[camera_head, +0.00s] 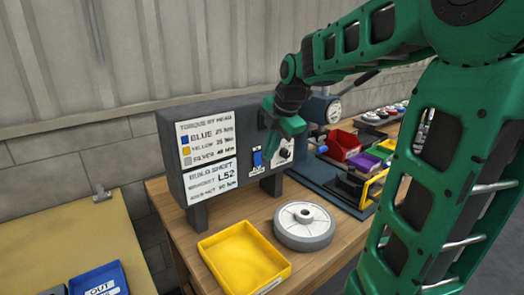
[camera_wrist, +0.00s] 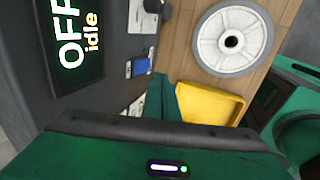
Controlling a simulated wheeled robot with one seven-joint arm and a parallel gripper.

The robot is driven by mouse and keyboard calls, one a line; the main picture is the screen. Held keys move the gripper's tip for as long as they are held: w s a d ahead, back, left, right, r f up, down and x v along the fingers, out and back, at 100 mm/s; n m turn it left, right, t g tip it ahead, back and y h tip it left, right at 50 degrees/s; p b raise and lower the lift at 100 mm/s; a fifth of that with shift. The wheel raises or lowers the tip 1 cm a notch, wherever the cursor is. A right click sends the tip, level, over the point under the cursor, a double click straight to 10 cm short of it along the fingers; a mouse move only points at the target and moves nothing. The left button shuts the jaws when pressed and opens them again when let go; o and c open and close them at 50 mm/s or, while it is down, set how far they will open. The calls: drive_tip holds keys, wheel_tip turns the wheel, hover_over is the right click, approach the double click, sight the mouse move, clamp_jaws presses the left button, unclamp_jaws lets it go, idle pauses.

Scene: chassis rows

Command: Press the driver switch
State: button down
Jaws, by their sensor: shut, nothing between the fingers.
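A dark grey panel box (camera_head: 166,127) stands on short legs on the wooden bench. A blue switch (camera_head: 257,158) sits low on its front face, on a white label plate; it also shows in the wrist view (camera_wrist: 141,69). My gripper (camera_head: 285,128) is shut and empty, in front of the panel's right part, above the switch in the head view. In the wrist view its green fingers (camera_wrist: 161,95) appear close to the switch, with no visible contact. A display (camera_wrist: 75,40) in the wrist view reads "OFF idle"; my gripper hides it in the head view.
A dark knob (camera_head: 286,153) is right of the switch. A grey wheel (camera_head: 305,226) and yellow tray (camera_head: 243,257) lie on the bench before the panel. A red bin (camera_head: 344,146) and other parts stand to the right.

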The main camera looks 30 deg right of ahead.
drive_tip(key=w+v, duration=0.1)
drive_tip(key=v, duration=0.9)
drive_tip(key=shift+w+r, duration=0.3)
drive_tip(key=shift+w, duration=0.05)
drive_tip(key=shift+d+f, duration=0.1)
drive_tip(key=s+f+m+g, duration=0.2)
drive_tip(key=s+f+m, duration=0.8)
drive_tip(key=s+m, duration=0.2)
drive_tip(key=s+f+m+g, duration=0.2)
drive_tip(key=s+f+m, duration=0.8)
drive_tip(key=s+m, duration=0.3)
drive_tip(key=shift+s+a, duration=0.3)
drive_tip(key=shift+s, duration=0.25)
